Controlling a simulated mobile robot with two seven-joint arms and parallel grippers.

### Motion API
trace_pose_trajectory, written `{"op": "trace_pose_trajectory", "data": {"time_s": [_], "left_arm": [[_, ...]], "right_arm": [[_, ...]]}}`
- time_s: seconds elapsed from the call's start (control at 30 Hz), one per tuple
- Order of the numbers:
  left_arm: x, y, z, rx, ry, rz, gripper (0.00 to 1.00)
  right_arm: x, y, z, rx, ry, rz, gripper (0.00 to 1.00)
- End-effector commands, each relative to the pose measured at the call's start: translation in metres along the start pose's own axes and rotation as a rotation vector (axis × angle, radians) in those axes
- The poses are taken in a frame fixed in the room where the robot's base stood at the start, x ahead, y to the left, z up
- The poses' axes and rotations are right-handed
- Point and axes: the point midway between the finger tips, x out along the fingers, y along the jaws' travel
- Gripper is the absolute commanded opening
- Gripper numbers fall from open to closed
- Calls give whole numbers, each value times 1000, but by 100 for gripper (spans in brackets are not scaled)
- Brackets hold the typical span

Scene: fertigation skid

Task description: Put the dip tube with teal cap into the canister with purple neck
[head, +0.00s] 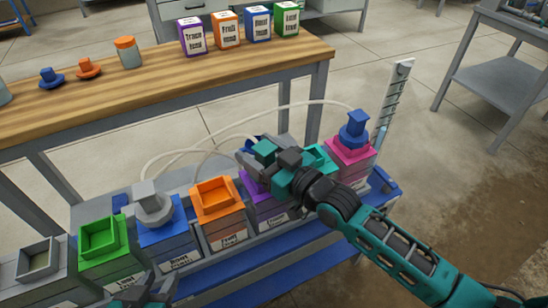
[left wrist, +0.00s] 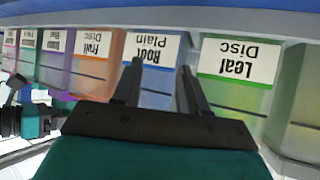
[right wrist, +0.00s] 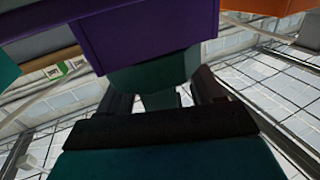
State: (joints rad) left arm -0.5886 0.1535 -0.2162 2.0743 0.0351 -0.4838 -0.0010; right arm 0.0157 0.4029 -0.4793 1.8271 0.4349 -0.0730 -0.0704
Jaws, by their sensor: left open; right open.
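The canister with purple neck (head: 252,184) stands in the row on the blue-edged skid, right of the orange-necked one. The dip tube's teal cap (head: 264,150) is at the top of this canister. In the right wrist view, which looks inverted, the teal cap (right wrist: 155,76) adjoins the purple neck (right wrist: 145,30); no bare tube shows between them. I cannot tell how fully it is seated. My right gripper (head: 268,162) is open, its fingers on either side of the cap. My left gripper (left wrist: 160,85) is open and empty, facing the blue and green canisters' labelled fronts.
Orange-necked (head: 217,199), green-necked (head: 103,238), and grey-necked (head: 38,259) canisters stand open. A grey cap (head: 150,199) sits on the blue canister, and a blue cap (head: 355,128) on the pink one. Pale hoses arch behind. A wooden bench (head: 140,85) holds jars and boxes.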

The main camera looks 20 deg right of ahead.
Motion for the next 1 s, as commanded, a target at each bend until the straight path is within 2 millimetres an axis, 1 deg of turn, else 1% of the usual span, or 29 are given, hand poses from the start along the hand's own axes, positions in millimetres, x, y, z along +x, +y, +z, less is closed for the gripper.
{"op": "trace_pose_trajectory", "data": {"time_s": [0.17,0.4,0.6,0.7,0.8,1.0], "left_arm": [[-4,0,-6,1,3,-1,43],[-9,0,-14,1,1,-2,43],[-13,0,-17,0,-1,-2,43],[-14,0,-17,0,-3,-2,43],[-14,0,-17,-1,-4,-2,43],[-14,1,-17,-4,-4,-2,43]], "right_arm": [[-24,0,-1,0,-4,-1,66],[-74,0,-1,-1,-5,-1,66],[-106,0,-1,-1,-2,-1,66],[-117,0,-1,-1,-1,0,66],[-123,0,-1,-1,0,0,66],[-126,0,-1,-1,2,0,66]]}}
